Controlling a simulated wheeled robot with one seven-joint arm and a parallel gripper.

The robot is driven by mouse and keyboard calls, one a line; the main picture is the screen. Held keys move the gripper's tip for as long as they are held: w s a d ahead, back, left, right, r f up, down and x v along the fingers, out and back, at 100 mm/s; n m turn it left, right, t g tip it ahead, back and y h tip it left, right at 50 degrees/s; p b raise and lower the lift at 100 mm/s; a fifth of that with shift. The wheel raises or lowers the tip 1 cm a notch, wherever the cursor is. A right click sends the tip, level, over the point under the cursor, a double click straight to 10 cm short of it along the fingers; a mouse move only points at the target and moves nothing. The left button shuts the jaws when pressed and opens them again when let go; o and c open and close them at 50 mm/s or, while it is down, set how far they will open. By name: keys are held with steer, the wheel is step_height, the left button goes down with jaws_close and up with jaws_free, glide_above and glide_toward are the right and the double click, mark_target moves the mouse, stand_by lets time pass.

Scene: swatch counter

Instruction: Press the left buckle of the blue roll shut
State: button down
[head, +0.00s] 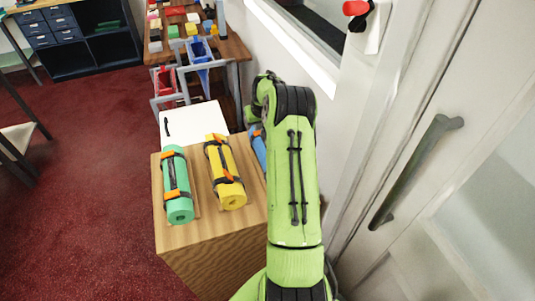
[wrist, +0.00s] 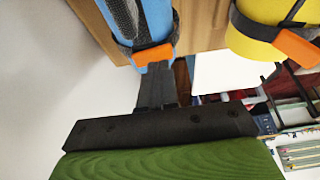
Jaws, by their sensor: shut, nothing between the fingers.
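The blue roll (head: 257,146) lies on the wooden counter (head: 205,232), mostly hidden behind my green arm in the head view. In the wrist view the blue roll (wrist: 152,14) shows at the top with a dark strap and one orange buckle (wrist: 153,55). My gripper (wrist: 158,67) is shut and empty, its fingertips right at the lower edge of that buckle. I cannot tell whether they touch, or whether the buckle is closed. The roll's other buckle is not visible. In the head view my gripper is hidden behind the arm.
A yellow roll (head: 232,187) and a green roll (head: 180,207) with orange buckles lie left of the blue roll. A white panel (head: 197,119) is beyond the counter. A wall and a door with a long handle (head: 413,172) stand close on the right.

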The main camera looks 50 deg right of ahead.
step_height(320, 180, up, 8)
steer(key=p, duration=0.5)
steer(key=shift+f, duration=0.1)
stand_by(0.4)
steer(key=s+a+r+n, duration=0.2)
steer(key=a+r, duration=0.7)
steer(key=a, duration=0.2)
steer(key=s+a+r+n, duration=0.1)
steer(key=s+a+r, duration=0.1)
steer(key=a+r, duration=0.75)
steer(key=s+a+r+n+t, duration=0.1)
steer(key=s+a+r+n, duration=0.15)
steer(key=s+a, duration=0.9)
steer(key=s+a+f+y, duration=0.1)
steer(key=s+a, duration=0.2)
steer(key=s, duration=0.3)
steer(key=s+a+f+y, duration=0.1)
steer(key=s+a+f, duration=0.1)
steer(key=s, duration=0.5)
steer(key=shift+a+t, duration=0.3)
steer(key=shift+a, duration=0.45)
